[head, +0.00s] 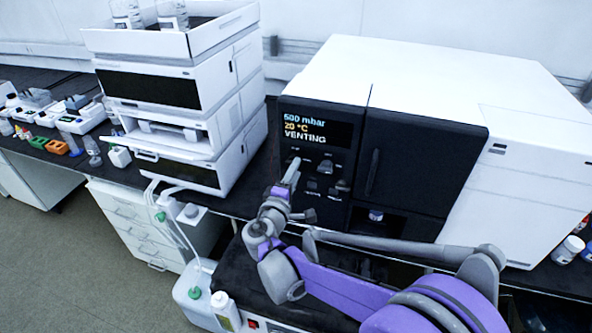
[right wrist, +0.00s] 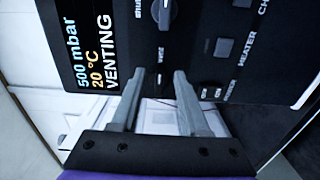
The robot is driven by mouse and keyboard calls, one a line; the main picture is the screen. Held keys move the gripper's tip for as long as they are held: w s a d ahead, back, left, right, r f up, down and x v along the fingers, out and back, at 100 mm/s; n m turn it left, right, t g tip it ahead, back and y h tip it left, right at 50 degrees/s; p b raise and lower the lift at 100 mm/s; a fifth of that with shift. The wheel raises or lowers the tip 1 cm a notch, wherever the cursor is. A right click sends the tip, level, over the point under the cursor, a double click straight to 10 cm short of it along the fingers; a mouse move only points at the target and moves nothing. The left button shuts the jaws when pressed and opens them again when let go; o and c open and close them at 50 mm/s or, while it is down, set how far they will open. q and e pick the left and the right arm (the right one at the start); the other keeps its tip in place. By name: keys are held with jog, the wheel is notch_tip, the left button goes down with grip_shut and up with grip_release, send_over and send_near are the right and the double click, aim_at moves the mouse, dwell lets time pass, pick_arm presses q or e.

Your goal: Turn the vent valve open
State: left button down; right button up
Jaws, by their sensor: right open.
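The dark control panel (head: 334,168) of the white oven-like unit has a screen (head: 318,128) reading 500 mbar, 20 °C, VENTING. The screen also shows in the right wrist view (right wrist: 88,50). My right gripper (head: 293,164) is at the left of this panel, below the screen, and hides part of it. In the right wrist view its two fingers (right wrist: 159,75) are apart, with nothing clearly held between them. A small "VENT" label (right wrist: 162,52) shows just beyond the fingertips. The vent valve's handle and its angle cannot be made out clearly. My left gripper is not in view.
More controls with a "HEATER" label (right wrist: 247,48) lie on the panel beside the right fingers. A dark door (head: 425,165) stands right of the panel. A white instrument stack (head: 185,85) stands left. A white container (head: 198,290) with tubes is below.

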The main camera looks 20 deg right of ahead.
jog(key=v, duration=0.9)
jog(key=shift+s+a+b, duration=0.2)
jog(key=shift+s+b, duration=0.05)
jog(key=shift+b, duration=0.2)
